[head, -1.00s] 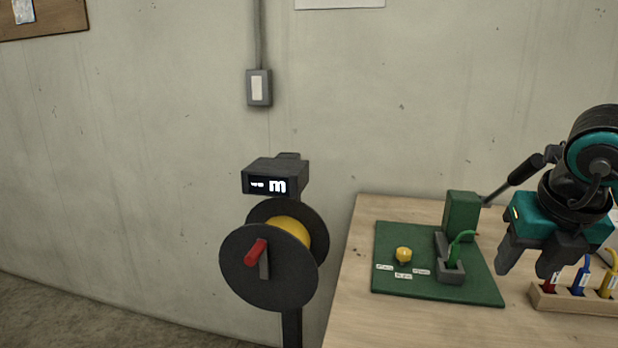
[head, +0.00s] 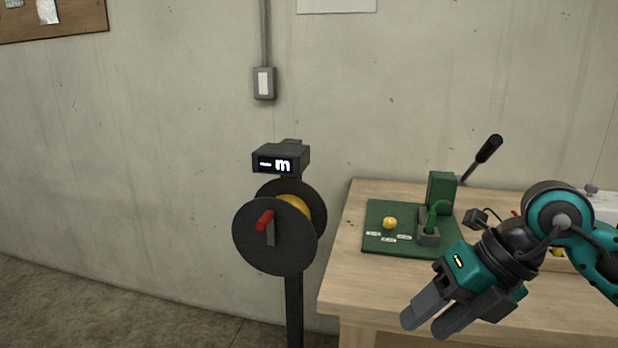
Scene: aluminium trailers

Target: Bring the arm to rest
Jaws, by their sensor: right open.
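My right gripper (head: 427,322) comes in from the right on a teal and black arm (head: 562,218). It hangs over the front edge of the wooden table, with its two grey fingers pointing down and left. The fingers are apart and nothing shows between them. My left gripper is not in view.
On the table (head: 340,265) lies a green board (head: 385,243) with a yellow knob (head: 390,222), a green block and a black-handled lever (head: 488,150). A cable reel (head: 265,250) with a red crank stands left of the table. My arm mostly hides a wooden rack at right.

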